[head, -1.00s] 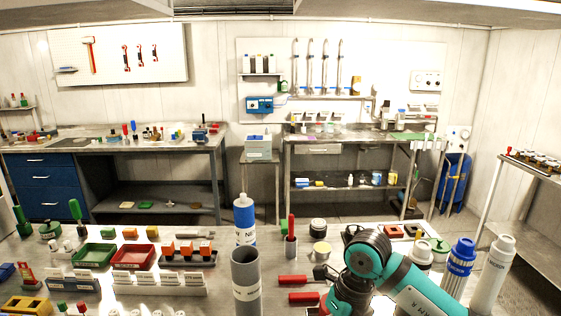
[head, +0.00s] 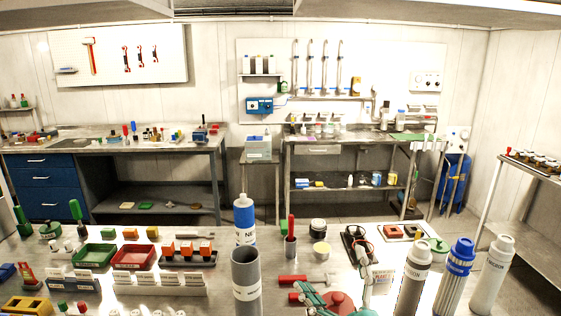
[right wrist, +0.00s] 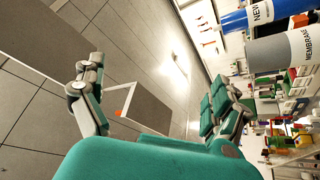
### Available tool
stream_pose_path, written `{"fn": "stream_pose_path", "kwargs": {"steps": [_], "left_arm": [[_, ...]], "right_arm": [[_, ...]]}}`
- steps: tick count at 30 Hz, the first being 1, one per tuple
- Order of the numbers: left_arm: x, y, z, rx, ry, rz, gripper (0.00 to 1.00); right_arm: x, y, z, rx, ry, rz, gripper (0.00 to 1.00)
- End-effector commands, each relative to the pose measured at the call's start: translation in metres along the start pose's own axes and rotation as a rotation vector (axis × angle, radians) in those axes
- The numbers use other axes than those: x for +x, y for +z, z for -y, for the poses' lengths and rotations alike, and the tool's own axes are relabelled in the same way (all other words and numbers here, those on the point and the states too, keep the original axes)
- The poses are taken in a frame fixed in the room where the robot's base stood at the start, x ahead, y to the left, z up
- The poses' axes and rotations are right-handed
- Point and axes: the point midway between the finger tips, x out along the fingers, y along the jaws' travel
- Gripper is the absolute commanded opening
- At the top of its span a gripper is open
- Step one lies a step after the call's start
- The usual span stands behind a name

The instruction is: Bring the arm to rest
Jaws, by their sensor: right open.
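My right gripper (right wrist: 158,105) shows in the right wrist view with its two jointed fingers spread wide apart. Nothing is between the fingers; grey tiled floor shows behind them. In the head view, teal parts of my right arm (head: 312,294) show low at the bottom edge, in front of the workbench (head: 215,285). The fingers cannot be made out there. My left gripper is in neither view.
A grey open tube (head: 246,280) and a blue-and-white cylinder (head: 245,222) stand mid-bench. Several tall cylinders stand at right, including a blue-capped one (head: 457,270). Green (head: 95,256) and red (head: 133,257) trays lie at left. Red-handled tools (head: 292,281) lie near my arm.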

Motion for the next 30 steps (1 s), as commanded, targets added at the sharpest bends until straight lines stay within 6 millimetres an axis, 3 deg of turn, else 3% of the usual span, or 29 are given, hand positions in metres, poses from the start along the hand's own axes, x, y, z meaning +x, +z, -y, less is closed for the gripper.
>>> {"fn": "stream_pose_path", "kwargs": {"steps": [1,3,6,9,15,21,26,30], "left_arm": [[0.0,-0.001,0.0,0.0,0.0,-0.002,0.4],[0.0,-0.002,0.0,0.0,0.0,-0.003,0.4],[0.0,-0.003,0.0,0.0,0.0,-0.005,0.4],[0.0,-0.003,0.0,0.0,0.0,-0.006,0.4],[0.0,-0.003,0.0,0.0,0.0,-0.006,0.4],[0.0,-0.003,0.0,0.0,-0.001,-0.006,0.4],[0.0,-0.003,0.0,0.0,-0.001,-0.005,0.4],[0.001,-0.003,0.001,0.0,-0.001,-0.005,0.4]], "right_arm": [[-0.02,0.035,0.0,0.083,0.01,0.172,1.0],[-0.052,0.078,0.005,0.182,0.008,0.395,1.0],[-0.109,0.126,0.023,0.306,-0.031,0.695,1.0],[-0.171,0.154,0.047,0.408,-0.099,0.957,1.0],[-0.265,0.162,0.082,0.537,-0.241,1.296,1.0],[-0.331,0.148,0.102,0.615,-0.371,1.514,1.0],[-0.375,0.13,0.112,0.666,-0.473,1.652,1.0],[-0.384,0.155,0.138,0.666,-0.492,1.678,1.0]]}}
